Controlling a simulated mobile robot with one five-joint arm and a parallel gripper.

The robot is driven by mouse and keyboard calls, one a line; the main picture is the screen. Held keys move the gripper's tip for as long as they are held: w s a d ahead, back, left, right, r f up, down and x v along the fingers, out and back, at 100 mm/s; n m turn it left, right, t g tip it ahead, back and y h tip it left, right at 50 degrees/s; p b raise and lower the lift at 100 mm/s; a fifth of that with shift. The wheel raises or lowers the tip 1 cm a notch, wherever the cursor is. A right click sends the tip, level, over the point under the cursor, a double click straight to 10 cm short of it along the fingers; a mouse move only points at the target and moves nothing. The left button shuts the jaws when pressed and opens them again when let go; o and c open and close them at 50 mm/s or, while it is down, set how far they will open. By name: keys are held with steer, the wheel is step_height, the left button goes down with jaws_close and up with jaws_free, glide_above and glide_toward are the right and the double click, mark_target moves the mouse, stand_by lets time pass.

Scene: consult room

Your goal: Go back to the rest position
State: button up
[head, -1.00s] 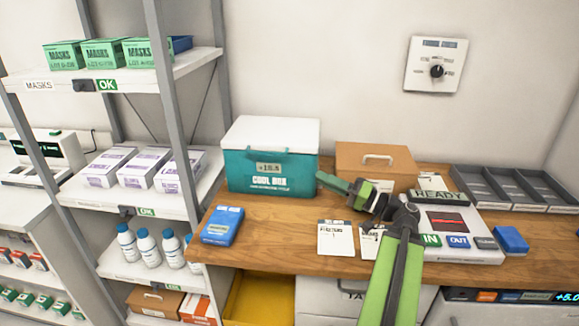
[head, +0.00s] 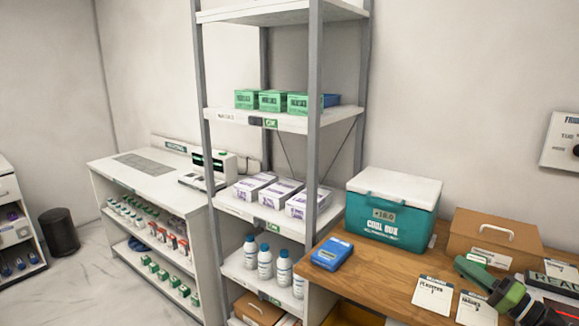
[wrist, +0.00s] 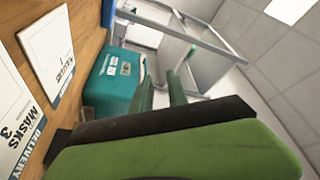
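My gripper (head: 468,268) is at the lower right of the head view, above the wooden counter (head: 385,272) and in front of the brown box with a handle (head: 497,238). In the wrist view its two dark green fingers (wrist: 162,92) stand a little apart, with nothing seen between them. The teal cool box (head: 392,218) with a white lid stands on the counter to the left of the gripper. It also shows beyond the fingers in the wrist view (wrist: 112,85). The rest of my arm is cut off by the picture edge.
White cards (head: 432,291) and a blue pack (head: 332,254) lie on the counter. A grey-post shelf (head: 315,130) with mask boxes, cartons and bottles stands left of it. Farther left are a white cabinet (head: 125,182), a dark bin (head: 60,235) and open floor.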

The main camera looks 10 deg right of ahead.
steer(key=w+a+f+n+g+y+p, duration=0.1)
steer(key=w+a+n+g+y+p, duration=0.35)
steer(key=a, duration=1.05)
steer(key=w+a+n+g+y+p, duration=0.15)
steer(key=w+a+g, duration=0.45)
steer(key=a, duration=0.9)
steer(key=s+a+f+n+g+h+p, duration=0.1)
steer(key=a+f+g+h+p, duration=0.15)
steer(key=a+f, duration=0.4)
steer(key=s+a+f+n+g+h+p, duration=0.1)
steer(key=s+a+f+g+h, duration=0.2)
steer(key=a, duration=0.7)
steer(key=d+f+m+g+h, duration=0.1)
steer(key=d+f+m+h, duration=0.1)
steer(key=d+f+h, duration=0.6)
steer(key=d+h, duration=0.2)
steer(key=d, duration=0.2)
steer(key=shift+s+d+f+m+g+h, duration=0.25)
steer(key=shift+d+m+g+h, duration=0.05)
steer(key=shift+h, duration=0.05)
